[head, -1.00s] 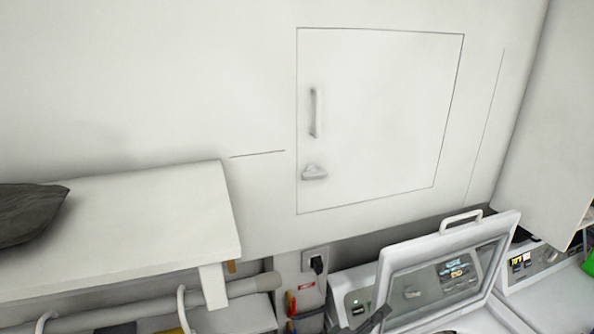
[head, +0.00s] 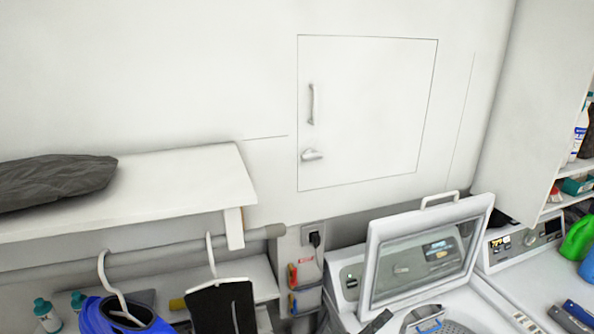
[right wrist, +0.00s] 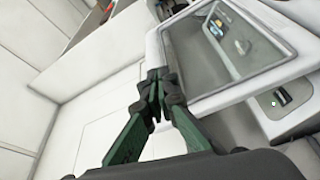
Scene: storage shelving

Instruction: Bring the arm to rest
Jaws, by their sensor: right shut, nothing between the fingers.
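My right gripper (right wrist: 159,92) shows in the right wrist view, its dark, green-sided fingers closed together with nothing between them. It appears in front of the washing machine's raised lid and a pale panelled surface, and no contact can be made out. In the head view a small dark piece, seemingly the tip of my right gripper (head: 376,322), shows at the bottom edge in front of the open washer (head: 345,290). The rest of my right arm is hidden below the frame. My left gripper is not in view.
The washer's glazed lid (head: 372,262) stands raised. A white shelf (head: 200,185) bears a dark folded cloth (head: 55,182). Below it, hangers hold a blue garment (head: 95,318) and a black one (head: 222,305). A side shelf with bottles (head: 580,130) is at right. The wall around the hatch (head: 370,110) is clear.

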